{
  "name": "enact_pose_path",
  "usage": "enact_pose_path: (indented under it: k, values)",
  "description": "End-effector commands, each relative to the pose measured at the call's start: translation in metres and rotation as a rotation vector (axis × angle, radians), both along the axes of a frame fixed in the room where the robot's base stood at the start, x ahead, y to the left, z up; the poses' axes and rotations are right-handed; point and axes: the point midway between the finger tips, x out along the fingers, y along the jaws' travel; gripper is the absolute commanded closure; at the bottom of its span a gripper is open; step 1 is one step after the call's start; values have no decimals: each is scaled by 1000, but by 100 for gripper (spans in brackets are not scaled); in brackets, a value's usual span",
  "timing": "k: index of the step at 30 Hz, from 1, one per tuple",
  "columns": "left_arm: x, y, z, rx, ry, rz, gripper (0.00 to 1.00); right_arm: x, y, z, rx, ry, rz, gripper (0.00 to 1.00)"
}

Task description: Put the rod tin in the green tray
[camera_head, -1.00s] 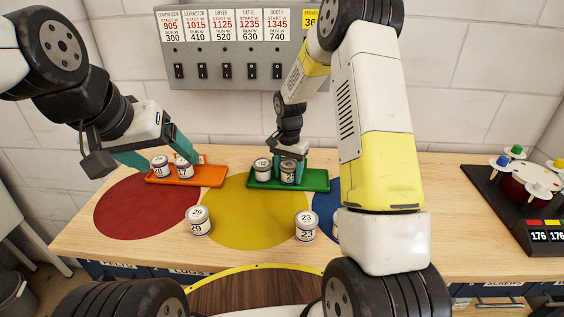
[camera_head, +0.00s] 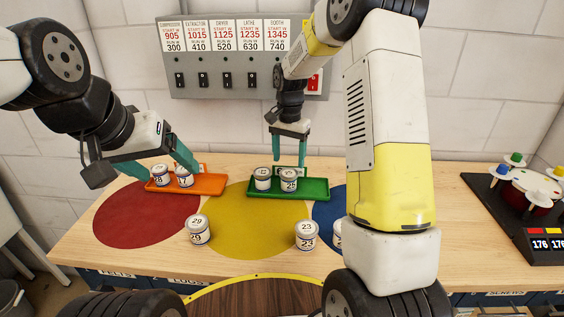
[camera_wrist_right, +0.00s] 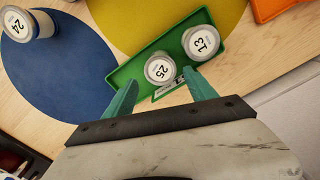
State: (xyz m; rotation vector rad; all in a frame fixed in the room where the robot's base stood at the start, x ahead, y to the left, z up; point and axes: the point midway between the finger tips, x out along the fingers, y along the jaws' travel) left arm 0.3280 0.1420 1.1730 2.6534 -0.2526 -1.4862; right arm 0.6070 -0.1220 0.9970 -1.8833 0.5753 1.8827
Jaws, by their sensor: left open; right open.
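The green tray (camera_head: 316,187) stands behind the yellow circle and holds two tins. Tin 13 (camera_head: 262,178) is at its left and tin 25 (camera_head: 288,180) at its right, both upright. Tin 25 (camera_wrist_right: 160,69) and tin 13 (camera_wrist_right: 201,43) also show in the right wrist view. I cannot read which tin is the rod tin. My right gripper (camera_head: 289,163) is open and empty, above and behind tin 25; its fingers (camera_wrist_right: 162,92) are apart from the tin. My left gripper (camera_head: 157,172) is open at the orange tray (camera_head: 211,184), its fingers near tins 28 (camera_head: 160,174) and 17 (camera_head: 184,177).
Tin 29 (camera_head: 199,231) and tin 23 (camera_head: 306,235) stand at the front of the yellow circle (camera_head: 252,225). Tin 24 (camera_wrist_right: 17,24) stands on the blue circle (camera_wrist_right: 60,75). The red circle (camera_head: 140,220) is clear. A switch panel (camera_head: 240,85) is on the wall.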

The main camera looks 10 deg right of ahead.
Motion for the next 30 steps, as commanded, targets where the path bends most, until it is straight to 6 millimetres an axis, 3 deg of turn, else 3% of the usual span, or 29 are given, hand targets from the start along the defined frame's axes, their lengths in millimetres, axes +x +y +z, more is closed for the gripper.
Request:
enact_pose_path:
  k: [7,11,15,21,30]
  values:
    - [0,0,0,0,0,0,23,-2,-1,26,1,-7,8,35]
    - [0,0,0,0,0,0,23,-18,-4,54,17,-46,47,35]
    - [0,0,0,0,0,0,23,-53,-10,98,40,-125,136,35]
    - [0,0,0,0,0,0,23,-116,-17,148,61,-251,278,35]
    - [0,0,0,0,0,0,23,-216,-22,181,52,-449,486,35]
